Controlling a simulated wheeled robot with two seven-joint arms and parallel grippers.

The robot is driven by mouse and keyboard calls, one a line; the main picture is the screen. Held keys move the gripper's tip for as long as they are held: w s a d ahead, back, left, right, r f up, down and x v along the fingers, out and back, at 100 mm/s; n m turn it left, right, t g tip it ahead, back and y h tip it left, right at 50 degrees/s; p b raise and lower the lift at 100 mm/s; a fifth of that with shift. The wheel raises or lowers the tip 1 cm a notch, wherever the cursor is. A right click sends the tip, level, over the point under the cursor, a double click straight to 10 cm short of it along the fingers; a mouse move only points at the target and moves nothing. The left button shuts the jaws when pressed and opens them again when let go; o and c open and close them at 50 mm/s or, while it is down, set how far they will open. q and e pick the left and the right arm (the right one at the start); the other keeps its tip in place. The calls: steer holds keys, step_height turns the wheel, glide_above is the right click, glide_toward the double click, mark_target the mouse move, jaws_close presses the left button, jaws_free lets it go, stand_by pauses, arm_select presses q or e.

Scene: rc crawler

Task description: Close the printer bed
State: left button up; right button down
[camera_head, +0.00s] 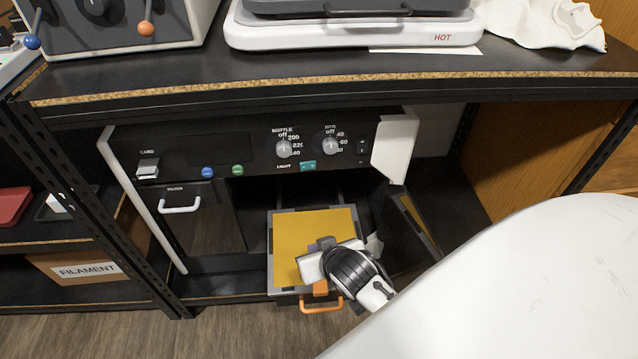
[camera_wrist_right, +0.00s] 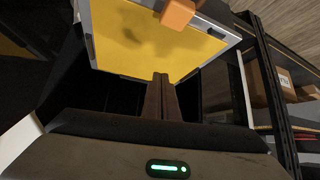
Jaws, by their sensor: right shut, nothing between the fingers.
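The printer (camera_head: 235,150) sits on a shelf under the worktop. Its bed, a yellow plate in a grey frame (camera_head: 300,240), is slid out from the printer's open front. An orange handle (camera_head: 322,308) is at the bed's front edge. My right gripper (camera_head: 322,243) is over the right part of the bed and hides some of it. In the right wrist view its dark fingers (camera_wrist_right: 161,78) are together and empty, with the yellow plate (camera_wrist_right: 135,40) beyond them and an orange part (camera_wrist_right: 178,13) at the top. Contact with the bed cannot be told. My left gripper is out of view.
The worktop edge (camera_head: 300,85) runs above the printer. A white side panel (camera_head: 394,145) stands out at the printer's right front. Black shelf posts (camera_head: 95,200) stand at the left, with a filament box (camera_head: 85,268) beside them. Wooden floor (camera_head: 240,335) shows below the bed.

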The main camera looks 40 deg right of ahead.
steer(key=w+d+r+m+g+h+p, duration=0.1)
steer(key=w+d+r+m+h, duration=0.15)
steer(key=w+d+r, duration=0.2)
steer(key=b, duration=0.3)
glide_toward(317, 207)
steer(key=shift+m+y, duration=0.25)
steer(key=b+x, duration=0.1)
steer(key=x, duration=0.4)
steer(key=shift+s+d+f+b, duration=0.15)
steer(key=shift+s+b, duration=0.1)
steer(key=shift+b, duration=0.15)
steer(key=shift+w+d+f, duration=0.2)
steer(key=shift+w, duration=0.2)
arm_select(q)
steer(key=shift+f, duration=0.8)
